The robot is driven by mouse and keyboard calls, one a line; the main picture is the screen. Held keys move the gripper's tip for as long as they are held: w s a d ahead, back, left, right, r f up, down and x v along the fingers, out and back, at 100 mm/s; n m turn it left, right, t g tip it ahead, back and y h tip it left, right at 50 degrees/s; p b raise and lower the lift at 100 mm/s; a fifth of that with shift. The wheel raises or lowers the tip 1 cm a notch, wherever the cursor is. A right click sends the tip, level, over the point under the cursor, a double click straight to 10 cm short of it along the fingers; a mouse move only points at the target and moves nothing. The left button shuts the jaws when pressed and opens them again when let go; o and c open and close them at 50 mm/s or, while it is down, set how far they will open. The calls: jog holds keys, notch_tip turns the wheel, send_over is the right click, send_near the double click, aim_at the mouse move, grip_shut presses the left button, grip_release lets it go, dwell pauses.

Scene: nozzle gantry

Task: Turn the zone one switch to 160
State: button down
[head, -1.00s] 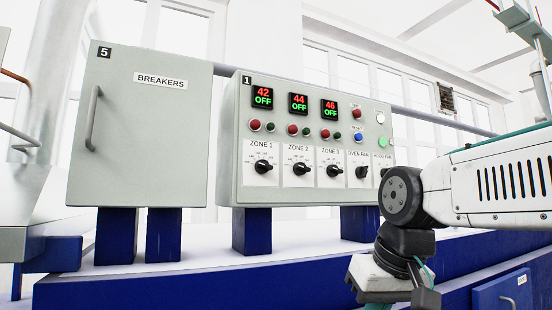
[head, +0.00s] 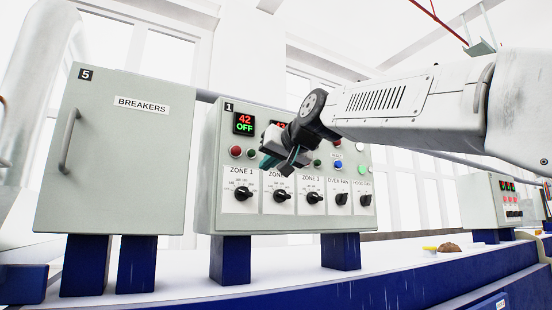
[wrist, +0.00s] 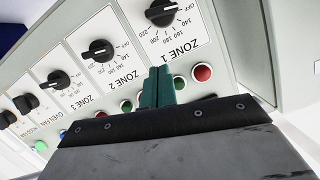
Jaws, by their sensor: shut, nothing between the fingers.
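The zone one switch (head: 243,194) is a black knob on a white plate marked ZONE 1, at the left of the switch row on the grey control box (head: 214,165). In the wrist view the zone one switch (wrist: 160,12) is at the top, with its dial numbers beside it. The display above it reads 42 and OFF. My gripper (head: 268,163) is in front of the box, above and right of the switch, hiding part of the displays and lights. In the wrist view its green fingers (wrist: 158,85) are together and empty, pointing toward the zone one plate, apart from the knob.
The zone two switch (head: 279,195) and zone three switch (head: 312,196) sit to the right, then the oven fan switch (head: 341,198) and hood fan switch (head: 365,200). A breakers cabinet (head: 120,160) stands left. Red and green lights sit above the switches.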

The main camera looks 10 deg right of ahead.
aim_at(244, 193)
jog(key=x, duration=0.3)
jog(key=shift+w+a, duration=0.1)
jog(key=shift+w, duration=0.1)
jog(key=shift+a+f, duration=0.3)
jog(key=shift+f, duration=0.7)
jog(key=shift+a+f, duration=0.25)
jog(key=shift+f, duration=0.75)
jog(key=shift+d, duration=0.1)
